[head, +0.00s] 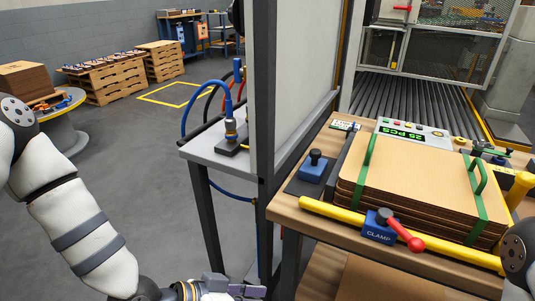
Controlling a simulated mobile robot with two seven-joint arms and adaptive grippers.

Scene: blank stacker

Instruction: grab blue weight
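A blue block with a black knob on top, which looks like the blue weight (312,173), sits on a dark plate at the left corner of the wooden bench. It stands left of the stack of brown cardboard sheets (415,180). My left gripper (240,289) is at the bottom edge of the head view, left of and below the bench, apart from the blue weight. It is partly cut off, and its fingers are too unclear to tell open from shut. Part of my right arm shows at the right edge; its gripper is out of view.
Green straps cross the cardboard stack. A yellow bar (345,217) runs along the bench front, with a blue clamp (378,232) and red handle. A grey upright panel and side shelf (213,148) with blue hoses stand left of the bench. A control box (413,133) sits behind.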

